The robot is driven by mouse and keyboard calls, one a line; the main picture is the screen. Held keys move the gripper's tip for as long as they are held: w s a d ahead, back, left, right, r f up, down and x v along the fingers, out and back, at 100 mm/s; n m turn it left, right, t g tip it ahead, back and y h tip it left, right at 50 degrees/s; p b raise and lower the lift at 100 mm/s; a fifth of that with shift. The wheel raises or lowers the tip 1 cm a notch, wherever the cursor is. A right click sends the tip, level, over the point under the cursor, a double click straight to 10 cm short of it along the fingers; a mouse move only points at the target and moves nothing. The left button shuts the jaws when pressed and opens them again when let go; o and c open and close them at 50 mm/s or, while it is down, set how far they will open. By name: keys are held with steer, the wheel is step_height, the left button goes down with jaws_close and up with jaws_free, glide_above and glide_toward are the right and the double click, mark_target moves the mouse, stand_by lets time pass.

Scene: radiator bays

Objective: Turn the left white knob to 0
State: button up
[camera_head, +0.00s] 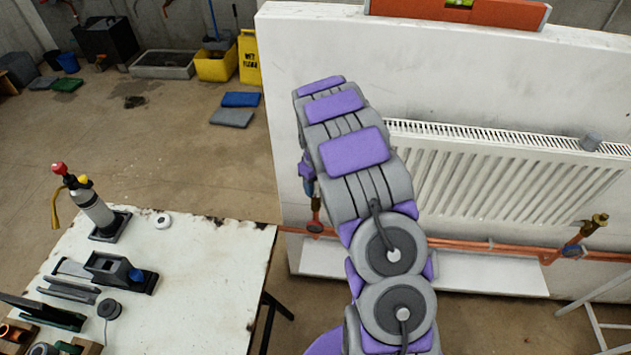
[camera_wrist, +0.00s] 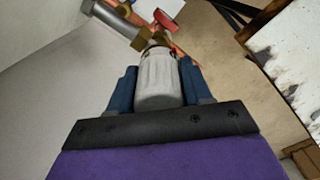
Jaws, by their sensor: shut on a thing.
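In the wrist view, a ribbed white knob (camera_wrist: 158,82) sits between the two blue fingers of my gripper (camera_wrist: 158,88), which is shut on it. The knob joins a brass valve body (camera_wrist: 150,40) with a small red handle (camera_wrist: 168,20) beyond it. No number on the knob can be read. A red-handled fitting (camera_head: 315,222) shows just left of my arm.
Copper pipes (camera_head: 480,246) run below the radiator, with a brass valve (camera_head: 598,220) at its right end. An orange spirit level (camera_head: 460,10) lies on top of the white wall panel (camera_head: 310,50). A worn white table (camera_head: 215,280) with tools stands at the left.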

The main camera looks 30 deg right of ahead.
steer(key=shift+m+p, duration=0.35)
steer(key=shift+m, duration=0.05)
steer(key=o, duration=1)
steer(key=shift+o, duration=0.2)
step_height(320, 180, up, 17)
steer(key=p, duration=0.3)
steer(key=shift+r, duration=0.1)
